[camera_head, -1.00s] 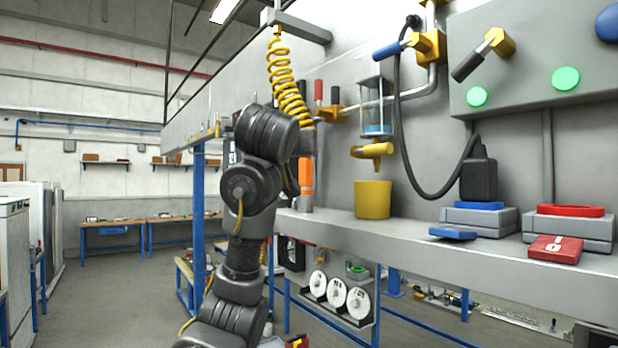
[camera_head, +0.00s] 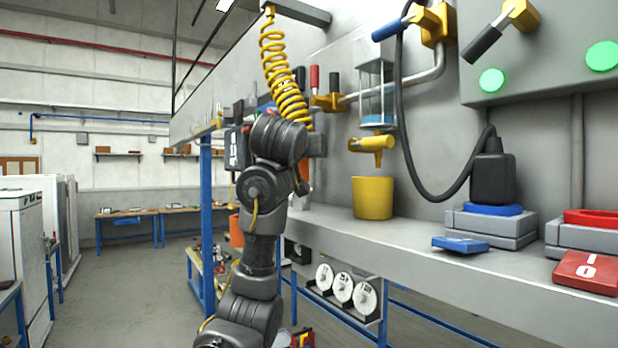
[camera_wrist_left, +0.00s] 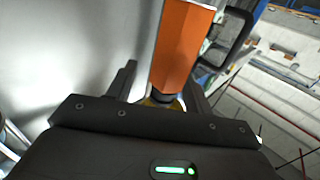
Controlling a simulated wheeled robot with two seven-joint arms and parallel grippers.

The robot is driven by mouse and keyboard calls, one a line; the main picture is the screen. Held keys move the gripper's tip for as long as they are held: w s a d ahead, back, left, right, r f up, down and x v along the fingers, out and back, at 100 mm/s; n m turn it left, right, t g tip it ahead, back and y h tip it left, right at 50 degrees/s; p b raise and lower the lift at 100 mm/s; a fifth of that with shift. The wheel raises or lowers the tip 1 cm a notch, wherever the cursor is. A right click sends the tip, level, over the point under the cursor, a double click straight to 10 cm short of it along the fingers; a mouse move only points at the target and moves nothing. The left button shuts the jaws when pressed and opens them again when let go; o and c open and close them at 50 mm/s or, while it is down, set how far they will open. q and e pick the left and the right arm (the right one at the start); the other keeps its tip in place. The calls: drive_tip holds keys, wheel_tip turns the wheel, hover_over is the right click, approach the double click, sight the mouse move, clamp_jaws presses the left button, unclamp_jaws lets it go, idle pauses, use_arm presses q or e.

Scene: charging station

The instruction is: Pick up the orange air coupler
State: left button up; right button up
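The orange air coupler hangs at the lower end of the coiled yellow hose (camera_head: 283,75). In the head view only a strip of the coupler (camera_head: 304,170) shows, as my left arm covers most of it. In the left wrist view the orange body of the coupler (camera_wrist_left: 182,45) is large and stands between the lines of my left gripper's fingers (camera_wrist_left: 160,92). The fingers are apart, with a clear gap on the left side and a small one on the right. My right gripper is in neither view.
A grey workbench (camera_head: 410,238) runs along the wall beside the coupler. On it stand a yellow cup (camera_head: 373,199), a blue-topped block (camera_head: 490,224) and a red tag (camera_head: 587,272). A black cable (camera_head: 402,130) loops down to a charger plug. Floor is open at left.

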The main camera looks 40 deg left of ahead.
use_arm(q)
drive_tip(key=shift+s+r, duration=0.25)
drive_tip(key=shift+s, duration=0.4)
drive_tip(key=shift+c, duration=1.2)
drive_tip(key=shift+s+r, duration=0.1)
drive_tip(key=shift+s, duration=0.25)
drive_tip(key=shift+c, duration=2.4)
drive_tip(key=shift+w, duration=0.3)
drive_tip(key=shift+c, duration=1.2)
drive_tip(key=shift+w+d, duration=0.1)
drive_tip(key=shift+w, duration=0.1)
clamp_jaws()
drive_tip(key=shift+f, duration=0.2)
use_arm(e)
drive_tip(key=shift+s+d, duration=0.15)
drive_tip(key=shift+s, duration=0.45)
